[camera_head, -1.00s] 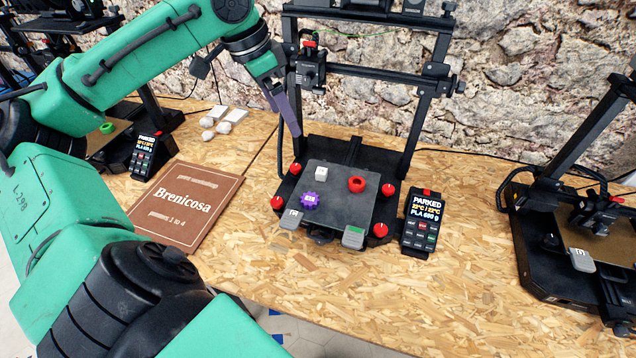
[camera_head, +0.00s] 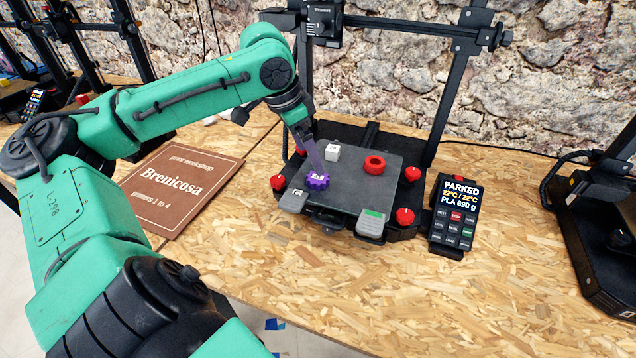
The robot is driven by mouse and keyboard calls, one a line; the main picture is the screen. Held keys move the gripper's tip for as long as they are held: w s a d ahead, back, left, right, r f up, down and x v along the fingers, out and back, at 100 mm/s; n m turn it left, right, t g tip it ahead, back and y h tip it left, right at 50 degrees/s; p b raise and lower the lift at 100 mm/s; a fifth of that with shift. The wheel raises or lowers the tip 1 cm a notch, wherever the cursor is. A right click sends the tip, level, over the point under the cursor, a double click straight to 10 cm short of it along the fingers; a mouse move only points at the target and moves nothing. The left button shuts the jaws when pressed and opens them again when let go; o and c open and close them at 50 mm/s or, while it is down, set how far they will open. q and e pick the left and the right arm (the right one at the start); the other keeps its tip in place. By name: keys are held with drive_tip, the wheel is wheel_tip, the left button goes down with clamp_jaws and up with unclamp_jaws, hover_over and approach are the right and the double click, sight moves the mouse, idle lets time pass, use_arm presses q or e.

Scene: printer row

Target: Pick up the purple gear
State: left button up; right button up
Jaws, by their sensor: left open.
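The purple gear (camera_head: 317,181) lies on the grey bed (camera_head: 345,192) of the middle printer, near its front left. My left gripper (camera_head: 318,168) comes down from the upper left, its fingers reaching the gear. The fingertips overlap the gear in the picture; I cannot tell whether they touch it. The gripper is open, though the gap between its fingers does not show from this side. My right gripper is not in view.
A white cube (camera_head: 332,151) and a red ring (camera_head: 374,166) lie on the same bed. Red knobs (camera_head: 405,216) stand at its corners. A control panel (camera_head: 455,215) stands to the right, and a brown sign board (camera_head: 178,187) lies left. The front tabletop is clear.

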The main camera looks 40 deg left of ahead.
sight(317, 177)
use_arm(q)
drive_tip(key=x, duration=0.5)
drive_tip(key=p+x, duration=0.1)
drive_tip(key=x, duration=0.1)
drive_tip(key=shift+w+a+f, duration=0.1)
drive_tip(key=shift+a+f, duration=0.1)
drive_tip(key=shift+a, duration=0.1)
drive_tip(key=c, duration=1.4)
